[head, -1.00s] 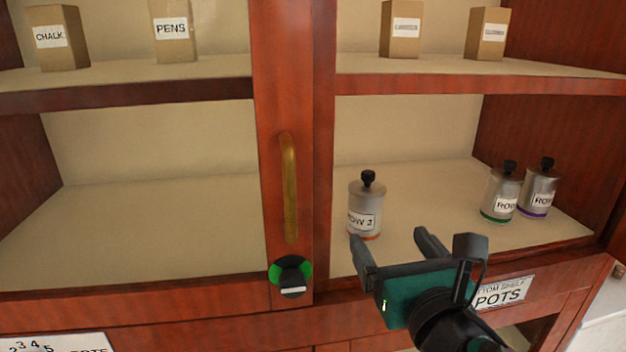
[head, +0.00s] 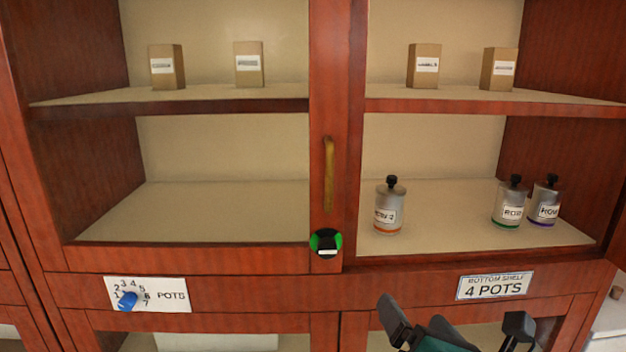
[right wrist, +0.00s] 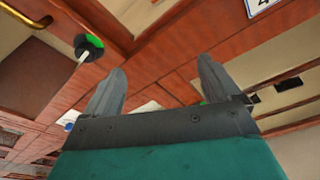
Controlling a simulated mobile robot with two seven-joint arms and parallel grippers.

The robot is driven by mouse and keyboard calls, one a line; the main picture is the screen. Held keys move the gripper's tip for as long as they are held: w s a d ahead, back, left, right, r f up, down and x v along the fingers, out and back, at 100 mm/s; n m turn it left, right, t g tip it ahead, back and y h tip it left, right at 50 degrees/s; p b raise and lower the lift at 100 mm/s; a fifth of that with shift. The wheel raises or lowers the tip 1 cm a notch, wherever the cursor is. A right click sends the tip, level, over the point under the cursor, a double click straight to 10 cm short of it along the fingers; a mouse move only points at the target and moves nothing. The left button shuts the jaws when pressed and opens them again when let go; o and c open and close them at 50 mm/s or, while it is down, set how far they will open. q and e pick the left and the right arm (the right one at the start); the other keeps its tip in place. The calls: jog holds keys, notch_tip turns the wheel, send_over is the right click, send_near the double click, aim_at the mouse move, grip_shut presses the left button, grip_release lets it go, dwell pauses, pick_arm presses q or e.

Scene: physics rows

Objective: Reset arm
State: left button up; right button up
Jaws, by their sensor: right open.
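My right gripper (head: 455,325) is at the bottom of the head view, below the cabinet's lower shelf and in front of it. Its two grey fingers stand apart with nothing between them, as the right wrist view (right wrist: 160,88) also shows. A canister with an orange band (head: 389,206) stands upright on the lower right shelf, up and left of the gripper and apart from it. A green-banded canister (head: 508,203) and a purple-banded canister (head: 544,201) stand upright close together farther right. My left gripper is not in view.
The cabinet has a brass handle (head: 328,174) and a black knob with green (head: 325,242) on its centre post. A dial plate marked POTS (head: 172,296) and a sign reading 4 POTS (head: 494,286) are below. Several boxes stand on the upper shelf. The lower left shelf (head: 215,212) is empty.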

notch_tip(320, 180, down, 14)
jog(key=s+a+f+m+g+y, duration=0.1)
jog(key=s+m+g, duration=0.2)
jog(key=m, duration=1)
jog(key=s+d+f+m+g+h, duration=0.1)
jog(key=s+d+f+m, duration=0.3)
jog(key=s+f+m, duration=0.6)
notch_tip(320, 180, down, 3)
jog(key=m+g, duration=0.1)
jog(key=m, duration=0.5)
jog(key=shift+d, duration=0.2)
jog(key=shift+f, duration=0.1)
jog(key=shift+c, duration=0.3)
